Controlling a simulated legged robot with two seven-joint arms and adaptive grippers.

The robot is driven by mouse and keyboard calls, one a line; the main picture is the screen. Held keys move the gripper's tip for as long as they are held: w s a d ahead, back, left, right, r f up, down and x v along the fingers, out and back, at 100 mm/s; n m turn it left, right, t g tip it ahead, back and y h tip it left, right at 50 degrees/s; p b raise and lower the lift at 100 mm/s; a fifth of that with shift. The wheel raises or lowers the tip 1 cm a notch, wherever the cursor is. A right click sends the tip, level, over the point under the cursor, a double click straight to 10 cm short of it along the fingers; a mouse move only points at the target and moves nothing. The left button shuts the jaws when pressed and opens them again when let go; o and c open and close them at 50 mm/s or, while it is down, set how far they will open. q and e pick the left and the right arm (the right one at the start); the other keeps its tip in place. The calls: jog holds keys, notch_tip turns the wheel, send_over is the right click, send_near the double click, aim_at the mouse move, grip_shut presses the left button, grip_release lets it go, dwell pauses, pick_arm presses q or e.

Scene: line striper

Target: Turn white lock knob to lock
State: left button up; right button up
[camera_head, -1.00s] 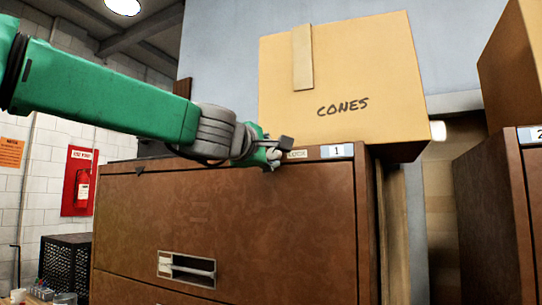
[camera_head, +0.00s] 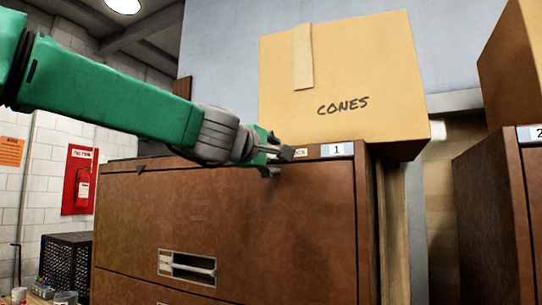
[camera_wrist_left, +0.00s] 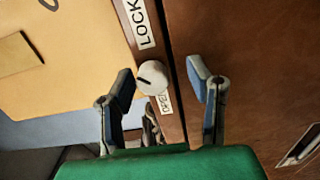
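The white lock knob (camera_wrist_left: 152,78) is round with a dark mark on its face. In the left wrist view it sits on the brown cabinet's top strip, between a "LOCK" label (camera_wrist_left: 138,22) and a partly covered label that seems to read "OPEN" (camera_wrist_left: 165,103). My left gripper (camera_wrist_left: 165,82) is open, its two blue-padded fingers spread apart. The knob lies between them, closer to the left finger; contact cannot be told. In the head view my left gripper (camera_head: 279,154) is at the cabinet's top front edge and hides the knob. My right gripper is not in view.
The brown cabinet (camera_head: 230,225) has a recessed drawer handle (camera_head: 187,267). A cardboard box marked "CONES" (camera_head: 350,80) stands on top, close behind my left gripper. Another cabinet (camera_head: 490,220) stands at the right. The space before the cabinet front looks clear.

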pick_arm(q)
jog(key=shift+s+a+r, duration=0.15)
jog(key=shift+s+r, duration=0.05)
jog(key=v, duration=1.1)
jog(key=shift+s+a, duration=0.2)
jog(key=shift+s, duration=0.1)
jog(key=shift+d+f, duration=0.15)
jog(key=shift+d, duration=0.05)
